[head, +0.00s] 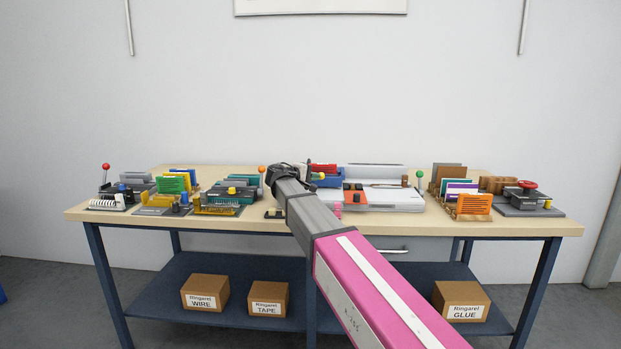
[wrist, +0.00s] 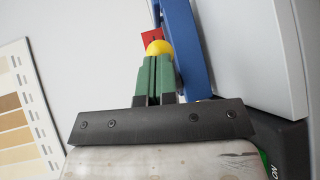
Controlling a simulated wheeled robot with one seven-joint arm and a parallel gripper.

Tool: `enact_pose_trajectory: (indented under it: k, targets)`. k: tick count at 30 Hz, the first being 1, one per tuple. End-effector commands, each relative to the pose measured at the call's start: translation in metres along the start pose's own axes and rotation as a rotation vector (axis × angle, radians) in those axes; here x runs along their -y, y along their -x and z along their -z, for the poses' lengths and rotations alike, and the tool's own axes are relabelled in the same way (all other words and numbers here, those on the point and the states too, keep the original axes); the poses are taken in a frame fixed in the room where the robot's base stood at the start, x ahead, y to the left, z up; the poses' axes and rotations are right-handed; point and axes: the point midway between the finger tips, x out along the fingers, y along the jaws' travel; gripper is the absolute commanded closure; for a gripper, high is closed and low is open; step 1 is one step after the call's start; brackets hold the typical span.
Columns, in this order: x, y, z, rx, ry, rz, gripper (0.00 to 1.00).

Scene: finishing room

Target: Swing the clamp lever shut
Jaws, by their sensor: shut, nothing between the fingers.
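A yellow ball knob (wrist: 158,47) shows just beyond my fingertips in the wrist view, beside a blue part (wrist: 186,50) and a small red piece (wrist: 150,37). In the head view a yellow knob (head: 320,176) sits at a blue device (head: 330,181) on the bench, right beside my gripper (head: 302,178). It looks like the clamp's knob, but the lever arm itself is hidden. In the wrist view my gripper (wrist: 153,62) has its green fingers together and empty, pointing at the knob. Whether they touch it I cannot tell.
Card racks and small devices crowd both sides. Boxes sit on the lower shelf.

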Motion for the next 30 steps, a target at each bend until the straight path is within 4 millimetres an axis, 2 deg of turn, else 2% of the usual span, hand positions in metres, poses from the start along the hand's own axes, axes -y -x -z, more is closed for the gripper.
enact_pose_trajectory:
  k: [1, 6, 18, 26, 30]
  targets:
    - [0.0, -0.002, -0.008, -0.039, 0.007, 0.001, 1.0]
    - [-0.002, -0.015, -0.015, -0.194, 0.037, 0.001, 1.0]
    - [-0.009, -0.044, -0.019, -0.534, 0.104, 0.0, 1.0]
    - [-0.011, -0.057, -0.018, -0.677, 0.13, 0.0, 1.0]
    - [-0.012, -0.063, -0.016, -0.675, 0.133, 0.0, 1.0]
